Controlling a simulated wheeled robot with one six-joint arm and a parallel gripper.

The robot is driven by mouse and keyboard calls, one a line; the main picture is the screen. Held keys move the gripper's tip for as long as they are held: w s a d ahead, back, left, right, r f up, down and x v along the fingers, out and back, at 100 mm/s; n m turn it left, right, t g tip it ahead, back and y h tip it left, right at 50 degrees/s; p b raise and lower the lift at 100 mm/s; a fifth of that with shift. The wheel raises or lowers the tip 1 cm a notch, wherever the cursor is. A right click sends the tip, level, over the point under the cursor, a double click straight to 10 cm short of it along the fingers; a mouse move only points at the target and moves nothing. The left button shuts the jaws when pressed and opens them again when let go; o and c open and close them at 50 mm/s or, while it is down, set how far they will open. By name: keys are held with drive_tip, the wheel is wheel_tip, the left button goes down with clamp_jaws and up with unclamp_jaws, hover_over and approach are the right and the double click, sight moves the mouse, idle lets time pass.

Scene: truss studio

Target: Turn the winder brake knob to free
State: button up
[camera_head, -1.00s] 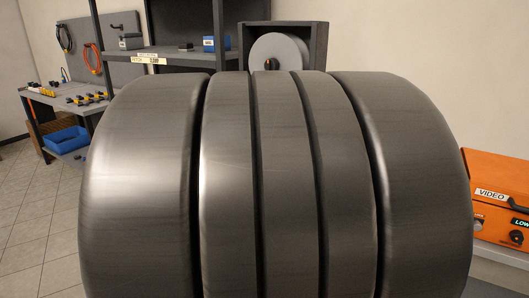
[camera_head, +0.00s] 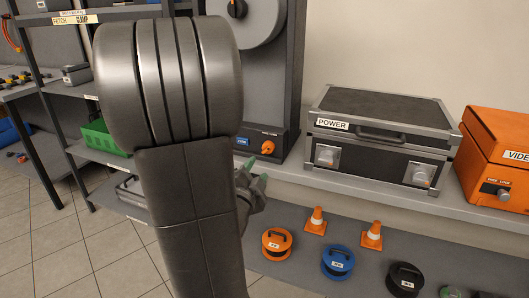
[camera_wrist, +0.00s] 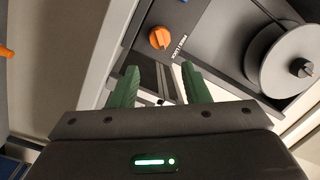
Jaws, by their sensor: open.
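The orange winder brake knob (camera_head: 268,147) sits low on the front of the dark grey winder (camera_head: 285,85), beside a blue label. In the wrist view the knob (camera_wrist: 159,38) is beyond the fingertips, roughly centred between them, with small lettering beside it that I cannot read surely. My gripper (camera_head: 256,175) is open and empty, with green fingers, just below and left of the knob in the head view. The fingers (camera_wrist: 158,82) are apart and do not touch the knob. My arm hides part of the gripper in the head view.
A POWER case (camera_head: 380,135) and an orange VIDEO case (camera_head: 495,155) stand on the shelf right of the winder. Below are cones (camera_head: 316,220) and cable reels (camera_head: 337,261). A rack with a green bin (camera_head: 100,137) is at left. The winder's reel (camera_wrist: 296,58) is at upper right.

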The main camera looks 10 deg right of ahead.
sight(267, 151)
drive_tip(key=x, duration=1.1)
drive_tip(key=c, duration=0.7)
